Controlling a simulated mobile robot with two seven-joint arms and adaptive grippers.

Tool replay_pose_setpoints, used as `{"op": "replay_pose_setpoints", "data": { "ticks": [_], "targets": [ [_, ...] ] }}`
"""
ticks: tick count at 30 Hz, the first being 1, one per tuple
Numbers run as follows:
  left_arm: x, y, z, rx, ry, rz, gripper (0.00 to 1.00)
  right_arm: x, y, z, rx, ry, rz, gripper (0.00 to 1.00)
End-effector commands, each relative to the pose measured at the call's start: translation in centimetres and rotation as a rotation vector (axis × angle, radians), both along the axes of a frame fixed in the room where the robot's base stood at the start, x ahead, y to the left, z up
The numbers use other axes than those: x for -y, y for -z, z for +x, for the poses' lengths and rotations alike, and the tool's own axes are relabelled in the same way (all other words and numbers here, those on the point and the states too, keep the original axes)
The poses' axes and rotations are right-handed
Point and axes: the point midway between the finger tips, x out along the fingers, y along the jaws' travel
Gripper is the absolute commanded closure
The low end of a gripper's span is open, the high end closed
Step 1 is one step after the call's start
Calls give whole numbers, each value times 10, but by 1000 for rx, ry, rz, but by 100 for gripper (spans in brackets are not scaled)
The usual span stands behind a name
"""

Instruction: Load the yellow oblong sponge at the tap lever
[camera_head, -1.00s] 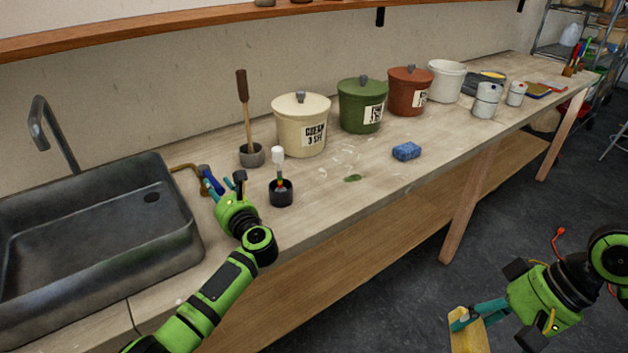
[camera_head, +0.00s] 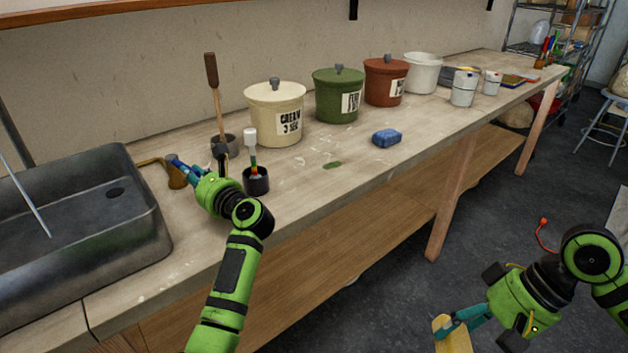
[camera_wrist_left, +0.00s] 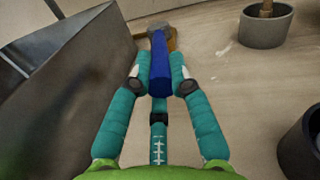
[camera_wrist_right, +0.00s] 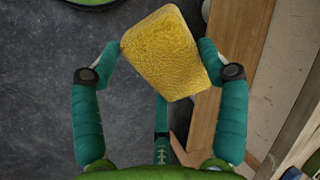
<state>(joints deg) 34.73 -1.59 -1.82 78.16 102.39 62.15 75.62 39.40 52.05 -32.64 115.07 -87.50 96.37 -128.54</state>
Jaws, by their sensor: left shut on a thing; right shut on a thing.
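The tap lever is a blue handle (camera_wrist_left: 160,68) on a brass fitting beside the sink (camera_head: 128,160). My left gripper (camera_head: 186,170) is shut on this lever; the left wrist view shows the handle between its teal fingers. A thin pale stream (camera_head: 28,195) falls into the sink from the grey tap (camera_head: 12,135), whose top is out of view. My right gripper (camera_head: 458,322) is shut on the yellow oblong sponge (camera_wrist_right: 165,55) and holds it in front of the bench, over the floor. In the head view the sponge (camera_head: 452,338) is partly cut off by the bottom edge.
A black cup (camera_head: 256,182) with a white-topped tool and a grey pot (camera_head: 232,147) with a wooden-handled tool stand close to my left gripper. Cream, green and red lidded pots line the wall. A blue sponge (camera_head: 387,138) lies on the bench (camera_head: 310,185), near a green smear.

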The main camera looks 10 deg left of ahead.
Motion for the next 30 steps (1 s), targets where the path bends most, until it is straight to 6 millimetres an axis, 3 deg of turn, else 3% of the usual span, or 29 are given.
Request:
{"op": "replay_pose_setpoints", "data": {
  "ticks": [1, 6, 18, 19, 20, 21, 30],
  "targets": [
    [0, 4, 1, 5, -19, 3, 100, 0, 16, 0, 1, 0, 0, 52],
    [-1, 2, 0, -2, -79, 5, 100, 0, 31, 0, 1, 0, 0, 52],
    [-1, 0, -1, -7, -97, 2, 100, 0, 31, 0, 0, 0, 0, 52],
    [-1, 0, -1, -7, -96, 1, 72, 0, 31, 0, 0, 0, 0, 52],
    [-1, 0, -1, -7, -96, 1, 60, 0, 31, 0, 0, 0, 0, 52],
    [-1, 0, -1, -7, -96, 1, 56, 0, 31, 0, 0, 0, 0, 52],
    [0, 1, -2, -8, -96, 1, 56, 0, 31, 0, 0, 0, 0, 52]
  ]
}}
